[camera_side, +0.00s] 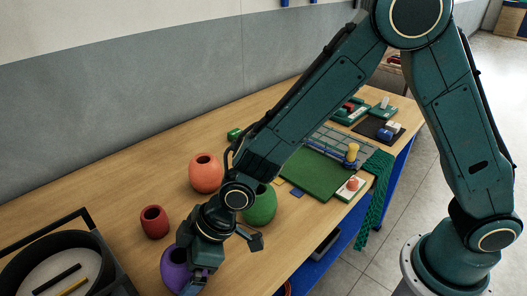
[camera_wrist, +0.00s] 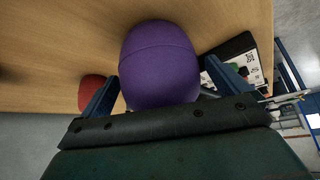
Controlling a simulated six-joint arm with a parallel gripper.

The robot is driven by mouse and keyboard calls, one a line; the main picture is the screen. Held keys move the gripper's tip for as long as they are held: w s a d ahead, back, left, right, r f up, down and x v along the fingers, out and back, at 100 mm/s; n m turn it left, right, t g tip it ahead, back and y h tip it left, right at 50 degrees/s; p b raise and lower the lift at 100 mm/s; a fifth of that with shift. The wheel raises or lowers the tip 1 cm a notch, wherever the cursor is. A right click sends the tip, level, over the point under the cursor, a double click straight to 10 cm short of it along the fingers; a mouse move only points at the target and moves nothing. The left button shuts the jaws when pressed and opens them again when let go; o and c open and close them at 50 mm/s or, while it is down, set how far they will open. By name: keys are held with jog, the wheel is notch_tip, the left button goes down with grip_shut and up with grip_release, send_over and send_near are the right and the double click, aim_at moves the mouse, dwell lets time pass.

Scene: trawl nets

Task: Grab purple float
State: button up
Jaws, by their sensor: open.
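The purple float (camera_side: 174,262) stands on the wooden table near the bottom of the side view, partly hidden by my gripper (camera_side: 222,264). In the wrist view the purple float (camera_wrist: 160,62) is large and sits between the two fingers of my gripper (camera_wrist: 165,92). The fingers are apart, one on each side of the float. I cannot tell whether either finger touches it.
A small red float (camera_side: 154,222), an orange float (camera_side: 206,173) and a green float (camera_side: 261,206) stand nearby. A black-framed round tray (camera_side: 103,262) is at the left. A green mat (camera_side: 312,174) lies further back. Bare table lies left of the orange float.

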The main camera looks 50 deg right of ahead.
jog(key=shift+w+a+f, duration=0.2)
jog(key=shift+a+f, duration=0.05)
jog(key=shift+f, duration=0.25)
jog(key=c, duration=1)
jog(key=shift+r, duration=0.2)
notch_tip(320, 180, up, 20)
jog(key=shift+f, duration=0.15)
dwell(0.6)
